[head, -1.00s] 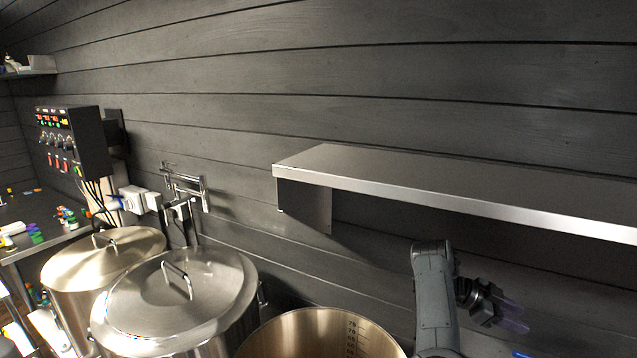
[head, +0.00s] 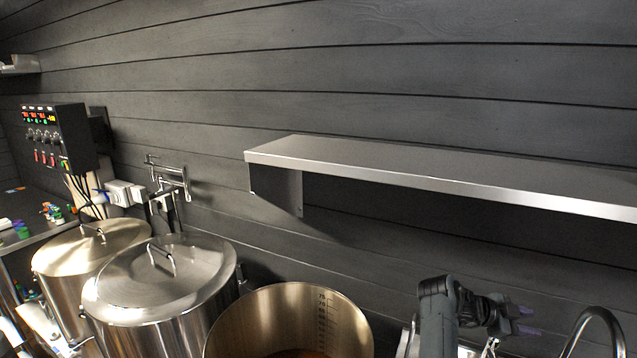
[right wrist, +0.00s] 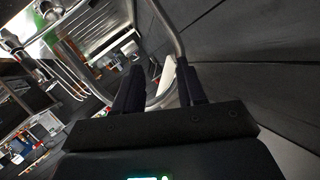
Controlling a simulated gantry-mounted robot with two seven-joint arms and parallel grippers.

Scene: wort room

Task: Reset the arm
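My right arm (head: 437,318) rises at the lower right of the head view, in front of the dark wall. Its dark right gripper (head: 527,321) points right, below the steel shelf, with two pale purplish fingertips apart. In the right wrist view, the right gripper (right wrist: 160,88) has its two dark fingers spread, with nothing held between them. My left gripper is not in view.
A steel wall shelf (head: 420,178) is above my right arm. An open pot (head: 222,325) stands left of the arm, with two lidded pots, a nearer one (head: 140,290) and a farther one (head: 75,245), beyond it. A curved faucet (head: 598,312) is at right. A control box (head: 55,135) hangs at left.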

